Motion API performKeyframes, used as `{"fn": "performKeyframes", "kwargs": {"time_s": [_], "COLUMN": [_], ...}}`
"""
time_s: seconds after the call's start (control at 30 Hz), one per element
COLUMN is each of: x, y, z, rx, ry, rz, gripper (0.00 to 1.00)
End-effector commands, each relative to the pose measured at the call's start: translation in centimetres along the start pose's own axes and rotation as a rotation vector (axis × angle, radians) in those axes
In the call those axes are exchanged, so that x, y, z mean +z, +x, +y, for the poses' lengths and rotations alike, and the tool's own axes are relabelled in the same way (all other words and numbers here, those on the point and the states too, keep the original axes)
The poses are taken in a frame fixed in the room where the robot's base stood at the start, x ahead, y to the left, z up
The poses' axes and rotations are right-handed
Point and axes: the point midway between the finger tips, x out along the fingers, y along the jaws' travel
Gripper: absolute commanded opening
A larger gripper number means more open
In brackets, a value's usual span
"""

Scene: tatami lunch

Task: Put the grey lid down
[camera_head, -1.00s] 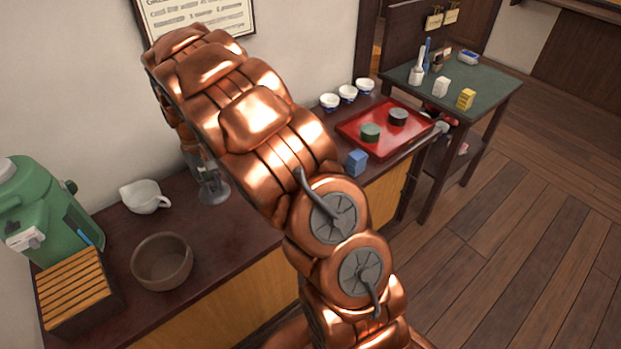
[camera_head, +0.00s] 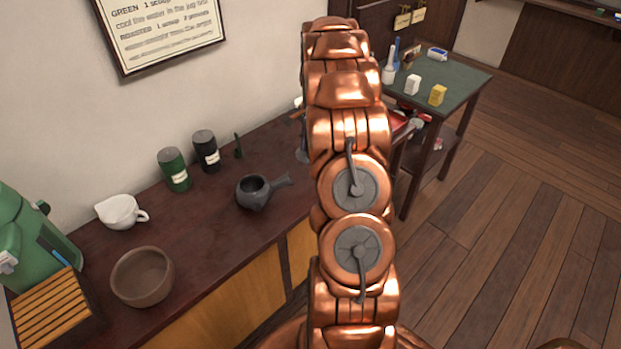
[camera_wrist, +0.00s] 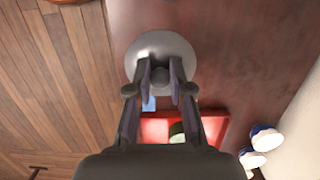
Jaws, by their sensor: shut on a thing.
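The grey lid (camera_wrist: 150,45) is a round pale grey disc with a knob at its middle, in the wrist view. My gripper (camera_wrist: 160,82) is shut on the knob, with a fingertip on each side. The lid is over the dark brown counter (camera_wrist: 215,35); its height above the surface I cannot tell. In the head view my copper arm hides most of the gripper, and a sliver of grey (camera_head: 302,156) shows left of the arm. A dark grey side-handled pot (camera_head: 254,200) stands on the counter with its top open.
A red tray (camera_wrist: 155,127), a blue block (camera_wrist: 148,105) and white cups (camera_wrist: 266,139) are close by the gripper in the wrist view. A green canister (camera_head: 173,172) and a black canister (camera_head: 206,153) stand by the wall. A brown bowl (camera_head: 142,276) is at front left.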

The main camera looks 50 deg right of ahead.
Motion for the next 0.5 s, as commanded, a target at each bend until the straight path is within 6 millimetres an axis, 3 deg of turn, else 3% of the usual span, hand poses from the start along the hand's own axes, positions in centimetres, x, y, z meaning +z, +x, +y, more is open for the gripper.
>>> {"fn": "performKeyframes", "kwargs": {"time_s": [0.17,0.5], "x": [-0.6,-1.2], "y": [1.1,6.0], "z": [0.3,0.3], "rx": [0.000,0.001], "ry": [0.021,0.017], "rz": [-0.002,-0.002], "gripper": [0.00,0.00]}}
